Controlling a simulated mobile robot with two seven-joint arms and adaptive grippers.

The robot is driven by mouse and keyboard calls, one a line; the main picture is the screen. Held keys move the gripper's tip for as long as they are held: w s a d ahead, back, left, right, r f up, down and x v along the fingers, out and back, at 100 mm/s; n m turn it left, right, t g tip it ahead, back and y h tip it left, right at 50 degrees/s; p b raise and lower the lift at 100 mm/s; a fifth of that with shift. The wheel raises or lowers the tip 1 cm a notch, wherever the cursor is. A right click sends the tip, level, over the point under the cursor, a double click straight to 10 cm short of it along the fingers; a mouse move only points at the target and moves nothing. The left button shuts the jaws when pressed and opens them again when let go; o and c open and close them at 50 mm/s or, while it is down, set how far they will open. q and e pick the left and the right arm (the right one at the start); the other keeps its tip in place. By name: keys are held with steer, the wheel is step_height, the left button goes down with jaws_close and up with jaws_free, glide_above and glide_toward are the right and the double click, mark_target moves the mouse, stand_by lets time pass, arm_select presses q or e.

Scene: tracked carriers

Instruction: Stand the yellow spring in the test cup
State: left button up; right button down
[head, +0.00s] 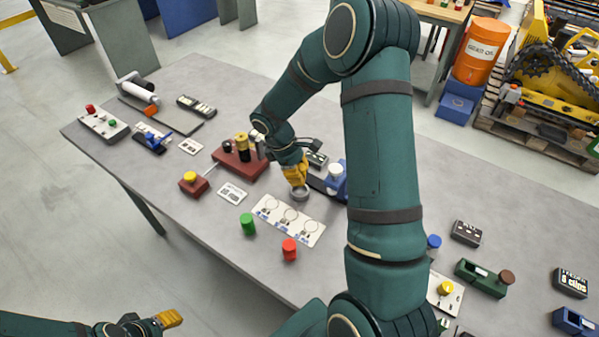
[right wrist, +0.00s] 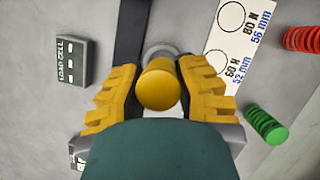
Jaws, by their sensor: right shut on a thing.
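My right gripper (head: 297,178) is shut on the yellow spring; the right wrist view shows the spring's round yellow end (right wrist: 159,84) between the two fingers (right wrist: 160,90). The grey test cup (head: 300,194) is directly under these fingers in the head view. Its round rim (right wrist: 158,50) shows partly behind the spring in the right wrist view. The spring hides the rest, so I cannot tell whether its lower end is inside the cup. My left gripper (head: 168,319) is low at the left, away from the table; its jaw opening is unclear.
A white card with circles (head: 288,219) lies in front of the cup. A green spring (head: 248,224) and a red spring (head: 289,250) stand near it. A red block (head: 240,163) is left of the cup; a load cell box (right wrist: 76,63) is nearby.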

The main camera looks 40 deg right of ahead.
mark_target(299, 192)
steer(key=shift+f+b, duration=0.9)
steer(key=shift+f, duration=0.4)
stand_by(1.4)
steer(key=shift+f+b, duration=0.25)
steer(key=shift+b, duration=0.05)
steer(key=shift+f+b, duration=0.85)
steer(key=shift+f, duration=0.3)
stand_by(0.6)
steer(key=shift+c, duration=0.8)
jaws_free()
steer(key=shift+r, duration=0.15)
steer(key=shift+r+p, duration=1.55)
steer(key=shift+r, duration=0.1)
steer(key=shift+s+a+r+p, duration=0.1)
steer(key=shift+a+r+p, duration=0.1)
steer(key=shift+r+p, duration=0.7)
steer(key=shift+d+r+p, duration=0.2)
steer(key=shift+r+p, duration=0.3)
steer(key=shift+r, duration=0.45)
